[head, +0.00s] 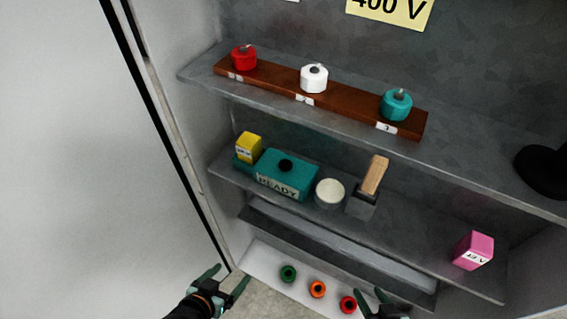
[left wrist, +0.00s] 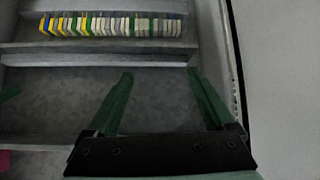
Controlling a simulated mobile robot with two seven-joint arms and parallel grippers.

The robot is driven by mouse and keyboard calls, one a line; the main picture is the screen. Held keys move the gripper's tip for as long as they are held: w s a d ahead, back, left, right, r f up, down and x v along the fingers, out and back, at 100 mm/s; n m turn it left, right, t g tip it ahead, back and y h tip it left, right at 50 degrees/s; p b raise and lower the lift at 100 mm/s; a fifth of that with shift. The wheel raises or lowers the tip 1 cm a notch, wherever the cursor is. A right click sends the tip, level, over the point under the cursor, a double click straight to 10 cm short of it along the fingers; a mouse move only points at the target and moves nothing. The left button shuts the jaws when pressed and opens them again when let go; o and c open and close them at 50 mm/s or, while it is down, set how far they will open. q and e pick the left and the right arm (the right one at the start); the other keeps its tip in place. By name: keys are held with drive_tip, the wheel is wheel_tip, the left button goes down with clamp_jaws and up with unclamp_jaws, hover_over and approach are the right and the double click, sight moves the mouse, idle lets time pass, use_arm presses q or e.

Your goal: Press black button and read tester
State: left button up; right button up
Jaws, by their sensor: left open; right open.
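The tester is a teal box (head: 268,178) on the middle shelf, with a black round button (head: 285,165) on its top. Its front label (head: 277,188) reads READY. A yellow block (head: 248,146) with a small label stands at its left end. My left gripper (head: 230,273) is open and empty, low and in front of the shelves, below the tester and apart from it. Its two green fingers also show spread in the left wrist view (left wrist: 160,76). My right gripper (head: 370,292) is open at the bottom edge, partly cut off.
A white round tub (head: 329,192), a wooden-handled brush-like tool (head: 374,176) and a pink block (head: 473,250) share the tester's shelf. Red, white and teal knobs sit on a brown bar (head: 270,82) above. Green, orange and red buttons (head: 318,289) lie below. Terminal blocks (left wrist: 110,26) line a rail.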

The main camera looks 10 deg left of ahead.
idle(0.4)
use_arm(q)
clamp_jaws()
idle(0.5)
idle(1.0)
use_arm(e)
clamp_jaws()
